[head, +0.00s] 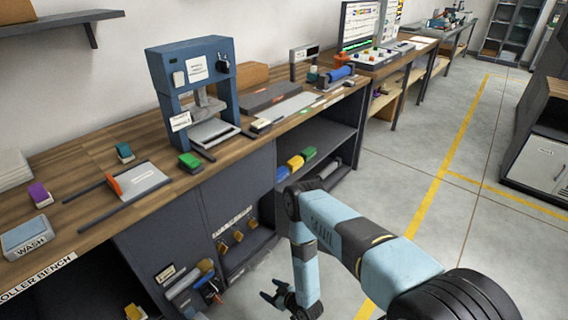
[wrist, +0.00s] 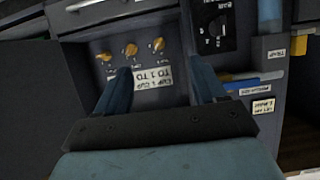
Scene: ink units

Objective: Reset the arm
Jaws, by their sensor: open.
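My arm, light blue with dark joints, reaches out from the lower right of the head view and bends down in front of the bench. My gripper (head: 281,293) hangs low over the floor in front of the bench's lower shelves, apart from everything. In the wrist view my gripper (wrist: 158,82) shows two blue fingers spread apart with nothing between them. Beyond the fingers is a dark panel (wrist: 172,65) with several orange knobs and a white label.
The roller bench (head: 90,222) runs along the left with a blue press (head: 193,90), a wash box (head: 27,236) and small coloured blocks on top. Several coloured items (head: 295,163) lie on an open shelf. The floor (head: 400,160) to the right is clear, with yellow lines.

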